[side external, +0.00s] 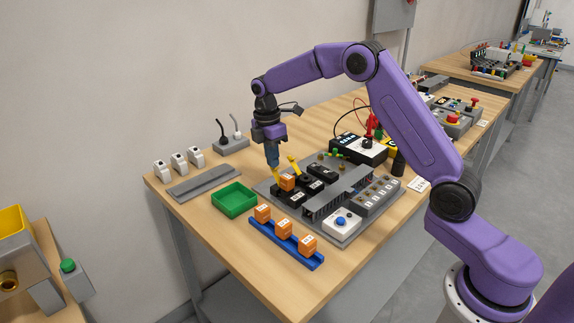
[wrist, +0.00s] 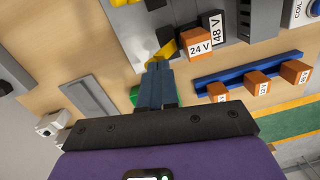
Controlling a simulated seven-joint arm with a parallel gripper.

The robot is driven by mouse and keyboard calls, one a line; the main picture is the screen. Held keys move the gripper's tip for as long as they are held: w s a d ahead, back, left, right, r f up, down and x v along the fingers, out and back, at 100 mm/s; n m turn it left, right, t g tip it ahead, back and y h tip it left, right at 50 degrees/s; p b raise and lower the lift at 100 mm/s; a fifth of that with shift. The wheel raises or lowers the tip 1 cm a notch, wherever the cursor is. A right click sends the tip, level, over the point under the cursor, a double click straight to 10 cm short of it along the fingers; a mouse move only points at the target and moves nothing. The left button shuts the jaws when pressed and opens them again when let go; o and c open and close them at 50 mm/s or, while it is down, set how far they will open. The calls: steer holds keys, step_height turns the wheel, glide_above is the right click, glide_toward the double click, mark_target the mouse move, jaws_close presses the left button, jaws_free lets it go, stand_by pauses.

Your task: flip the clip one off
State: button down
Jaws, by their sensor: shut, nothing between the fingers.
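My gripper (side external: 273,163) is shut and empty, pointing down over the grey panel (side external: 268,187). In the wrist view its blue fingers (wrist: 154,68) end right beside a yellow clip (wrist: 167,50); I cannot tell whether they touch. This clip (side external: 277,173) stands next to an orange block (side external: 287,182) in a black socket. The orange block (wrist: 194,43) reads 24 V in the wrist view, beside a black block (wrist: 216,27) reading 48 V. A second yellow clip (side external: 294,161) sticks up behind, tilted. I see no number on either clip.
A green tray (side external: 234,199) stands left of the panel. A blue rail (side external: 285,243) with three orange blocks lies in front. A grey duct (side external: 337,194) and a box with a blue button (side external: 341,222) are at right. White switches stand at the back left.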

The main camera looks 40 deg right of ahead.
steer(key=shift+s, duration=0.1)
stand_by(0.3)
steer(key=shift+s+f, duration=0.45)
steer(key=shift+s, duration=0.35)
steer(key=shift+s+r, duration=0.25)
steer(key=shift+r, duration=0.1)
steer(key=r, duration=0.1)
steer(key=s+r, duration=0.1)
steer(key=r, duration=0.1)
steer(key=shift+s+a+r, duration=0.1)
steer(key=shift+s+a, duration=0.25)
steer(key=shift+a, duration=0.05)
step_height(320, 180, up, 9)
steer(key=w, duration=0.2)
steer(key=shift+w+a, duration=0.25)
